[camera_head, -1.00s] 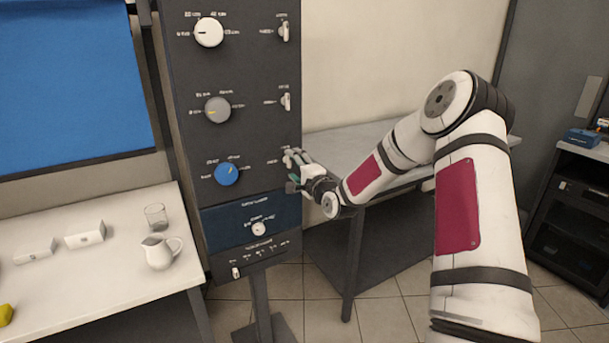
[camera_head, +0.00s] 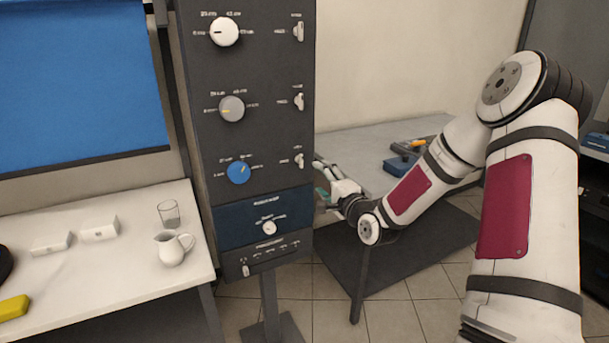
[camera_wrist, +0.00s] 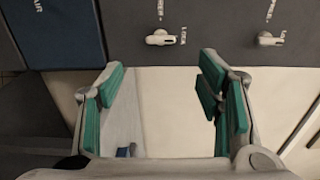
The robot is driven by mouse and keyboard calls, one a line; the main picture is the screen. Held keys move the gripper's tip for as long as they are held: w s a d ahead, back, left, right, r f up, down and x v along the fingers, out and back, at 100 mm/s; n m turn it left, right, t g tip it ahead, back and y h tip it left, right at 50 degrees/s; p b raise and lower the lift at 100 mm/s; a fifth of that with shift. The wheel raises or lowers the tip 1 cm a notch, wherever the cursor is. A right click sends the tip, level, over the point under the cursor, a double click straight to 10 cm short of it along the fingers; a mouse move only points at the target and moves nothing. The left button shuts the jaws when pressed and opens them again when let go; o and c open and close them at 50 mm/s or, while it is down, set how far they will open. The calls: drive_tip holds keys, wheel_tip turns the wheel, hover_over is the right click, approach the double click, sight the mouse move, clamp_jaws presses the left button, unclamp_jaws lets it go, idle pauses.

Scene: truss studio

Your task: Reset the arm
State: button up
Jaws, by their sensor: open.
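My gripper (camera_head: 324,184) is just right of the tall dark control panel (camera_head: 262,150), near the panel's lower right edge. In the wrist view its two green-padded fingers (camera_wrist: 160,95) are spread wide with nothing between them. Beyond the fingers, the wrist view shows two white toggle switches (camera_wrist: 166,38) on the panel, apart from the fingertips. In the head view the lowest toggle switch (camera_head: 299,161) is just above and left of my gripper. My arm reaches in from the lower right, bent at the elbow.
A grey table (camera_head: 365,142) with a blue toolbox (camera_head: 400,166) stands behind my arm. At left, a white table (camera_head: 120,265) holds a pitcher (camera_head: 173,248), a glass (camera_head: 168,213), two white blocks (camera_head: 99,229) and a yellow object (camera_head: 13,308).

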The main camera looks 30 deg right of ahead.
drive_tip(key=s+a+r+n+g+h, duration=0.1)
drive_tip(key=s+a+r+n+g, duration=0.4)
drive_tip(key=s+a+n+g, duration=0.45)
drive_tip(key=s+a+r+n+g, duration=0.1)
drive_tip(key=s+a+r+n, duration=0.1)
drive_tip(key=s, duration=0.8)
drive_tip(key=s+a+r+n+g+p, duration=0.1)
drive_tip(key=s+a+r+n+g, duration=0.1)
drive_tip(key=s, duration=0.9)
drive_tip(key=s+a+r+n+g+y, duration=0.1)
drive_tip(key=s+a+n, duration=0.3)
drive_tip(key=s, duration=0.6)
drive_tip(key=shift+s+a+r+n, duration=0.15)
drive_tip(key=shift+a+r+n, duration=0.2)
drive_tip(key=shift+a+r, duration=0.4)
drive_tip(key=shift+a+f, duration=0.1)
drive_tip(key=shift+f, duration=0.05)
